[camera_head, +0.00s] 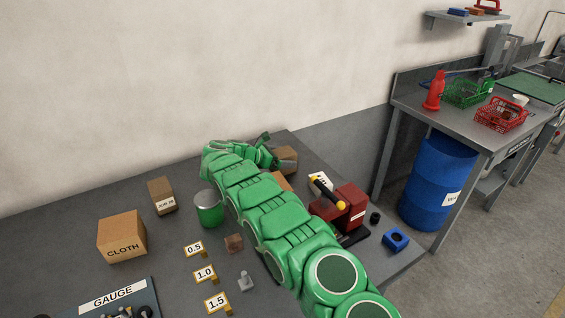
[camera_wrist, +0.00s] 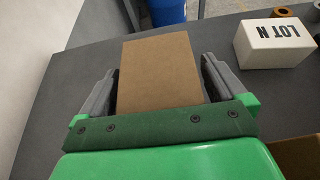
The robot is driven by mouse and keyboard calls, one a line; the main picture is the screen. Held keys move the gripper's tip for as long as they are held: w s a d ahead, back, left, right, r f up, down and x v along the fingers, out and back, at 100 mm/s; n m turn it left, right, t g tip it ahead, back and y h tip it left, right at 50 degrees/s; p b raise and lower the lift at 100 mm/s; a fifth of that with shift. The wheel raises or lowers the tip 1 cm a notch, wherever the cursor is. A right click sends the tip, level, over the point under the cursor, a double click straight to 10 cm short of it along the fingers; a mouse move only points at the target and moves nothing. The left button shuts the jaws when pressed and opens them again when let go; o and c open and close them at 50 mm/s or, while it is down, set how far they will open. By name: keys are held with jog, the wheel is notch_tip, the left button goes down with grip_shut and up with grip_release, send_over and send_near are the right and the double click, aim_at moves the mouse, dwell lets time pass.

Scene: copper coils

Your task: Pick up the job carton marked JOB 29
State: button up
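A brown carton (camera_wrist: 158,72) stands between my gripper's two fingers in the wrist view, its plain top facing the camera. No marking shows on it there. My gripper (camera_head: 287,163) is at the far right part of the grey bench in the head view, at this carton (camera_head: 287,154). The fingers (camera_wrist: 160,85) are spread along the carton's two sides, with narrow gaps seeming to show. Another small brown carton (camera_head: 161,191) stands at the back left with a white JOB label; its number is too small to read surely.
A third carton (camera_head: 281,180) is partly behind my arm. A white LOT N box (camera_wrist: 275,45) stands right of my gripper in the wrist view. A green tin (camera_head: 209,213), a CLOTH box (camera_head: 121,238), a red machine (camera_head: 350,203) and number signs (camera_head: 205,273) occupy the bench.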

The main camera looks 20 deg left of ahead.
aim_at(283, 153)
jog(key=c, duration=1)
jog(key=shift+r, duration=0.15)
notch_tip(283, 153, up, 2)
jog(key=shift+r, duration=0.2)
jog(key=shift+s+d+r, duration=0.15)
jog(key=shift+s+r, duration=0.2)
jog(key=shift+r, duration=0.45)
jog(key=shift+s+d+r, duration=0.9)
jog(key=shift+s+r, duration=0.55)
jog(key=shift+s, duration=0.55)
jog(key=shift+s+d+r, duration=0.9)
jog(key=shift+s+r, duration=0.6)
jog(key=shift+s, duration=0.5)
jog(key=shift+s+d+r, duration=0.9)
jog(key=shift+s+r, duration=0.55)
jog(key=shift+s, duration=0.55)
